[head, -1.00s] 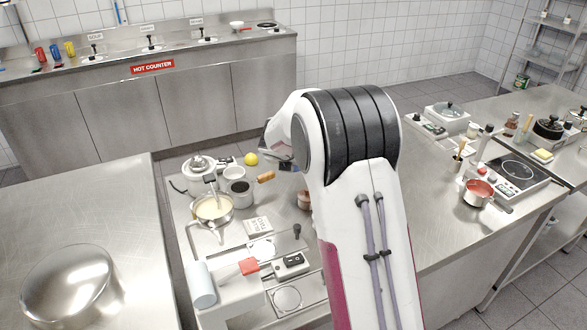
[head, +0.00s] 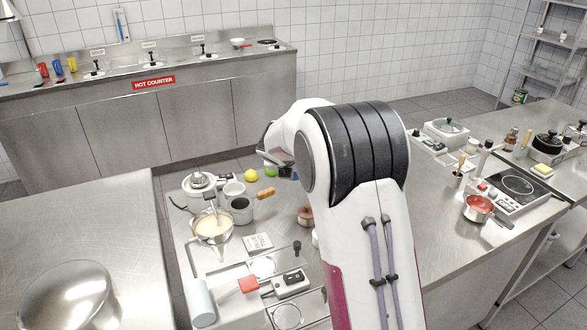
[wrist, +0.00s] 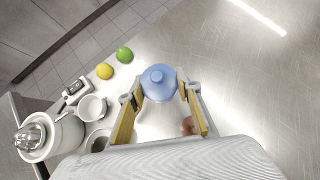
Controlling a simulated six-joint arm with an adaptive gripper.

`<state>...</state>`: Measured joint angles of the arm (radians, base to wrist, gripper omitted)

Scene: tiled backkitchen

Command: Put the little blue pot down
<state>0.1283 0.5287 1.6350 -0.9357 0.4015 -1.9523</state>
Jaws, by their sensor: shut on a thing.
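In the head view my arm hides the pot and most of the gripper.
A lemon (wrist: 104,71) and a lime (wrist: 124,54) lie left of the pot. White cups (wrist: 92,107), a grey pot (head: 240,209) and a cream-filled pan (head: 212,226) crowd the worktop's left. A copper pot (head: 305,216) stands near my arm. Bare steel (wrist: 255,80) lies right.

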